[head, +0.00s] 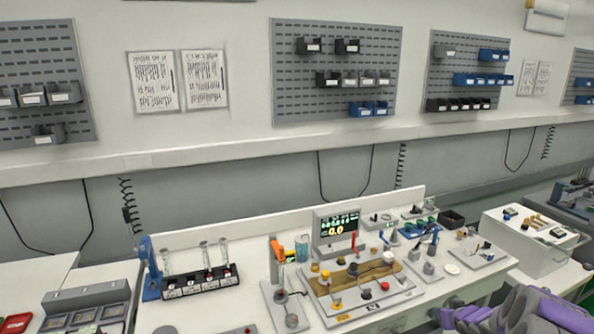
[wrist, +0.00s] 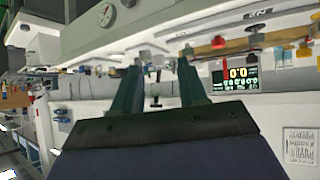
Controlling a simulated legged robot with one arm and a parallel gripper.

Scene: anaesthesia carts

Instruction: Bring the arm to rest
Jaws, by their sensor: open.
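My gripper (wrist: 159,68) shows in the wrist view as two dark green fingers, spread apart with a gap between them. It is open and no object is held in the gap. The wrist view is upside down, with the bench along its top. In the head view, purple and grey parts of my arm (head: 520,312) show at the lower right corner, cut off by the frame edge. I cannot make out the fingertips there.
A white workbench (head: 206,312) carries a display (head: 336,229), a tube rack (head: 200,284) and several instruments. A white cart (head: 530,238) stands at the right. Pegboards (head: 297,88) with bins hang on the wall. The display also shows in the wrist view (wrist: 236,77).

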